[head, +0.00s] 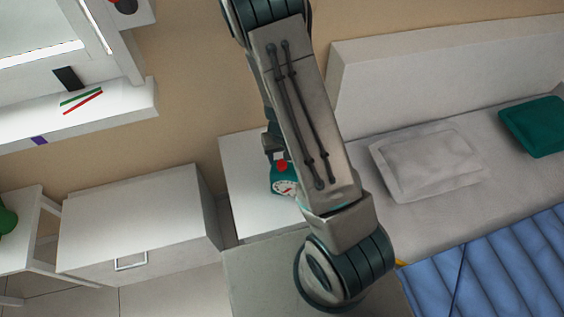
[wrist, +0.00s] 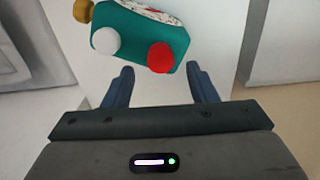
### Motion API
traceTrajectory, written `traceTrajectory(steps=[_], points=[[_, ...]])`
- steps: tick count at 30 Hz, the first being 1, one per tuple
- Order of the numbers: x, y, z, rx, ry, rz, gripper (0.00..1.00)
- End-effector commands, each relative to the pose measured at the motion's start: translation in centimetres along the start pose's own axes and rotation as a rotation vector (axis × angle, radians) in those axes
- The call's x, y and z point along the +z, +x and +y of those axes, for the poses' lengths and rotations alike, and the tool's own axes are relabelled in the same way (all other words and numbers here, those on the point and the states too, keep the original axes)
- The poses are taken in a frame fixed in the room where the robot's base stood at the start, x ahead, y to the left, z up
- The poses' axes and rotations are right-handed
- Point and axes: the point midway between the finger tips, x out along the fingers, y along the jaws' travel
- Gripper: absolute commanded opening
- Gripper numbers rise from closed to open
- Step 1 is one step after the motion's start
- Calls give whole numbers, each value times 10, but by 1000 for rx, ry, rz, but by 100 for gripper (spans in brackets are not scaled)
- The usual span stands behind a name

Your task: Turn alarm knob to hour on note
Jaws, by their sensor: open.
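The alarm clock is a teal box (wrist: 130,35) with a red knob (wrist: 160,57), a white knob (wrist: 104,41) and a brass-coloured part (wrist: 83,11), seen in the wrist view. In the head view the clock (head: 278,186) stands on the white nightstand (head: 245,160), its white dial partly hidden by my arm. My gripper (wrist: 160,82) is open and empty, its blue fingers spread just short of the clock, with the red knob in line between them. I cannot read the dial's hour. I cannot make out any note.
A bed with a grey pillow (head: 428,163), a teal cushion (head: 536,126) and a blue quilted cover (head: 500,265) lies to the right. A white cabinet (head: 135,220) stands left of the nightstand. A shelf (head: 75,118) with red and green sticks is at upper left.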

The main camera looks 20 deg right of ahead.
Motion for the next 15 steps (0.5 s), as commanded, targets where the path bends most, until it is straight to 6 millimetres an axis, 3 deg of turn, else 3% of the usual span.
traceTrajectory(steps=[6,15], points=[[0,30,0,-1,1,-1,52],[0,40,0,-1,0,0,52]])
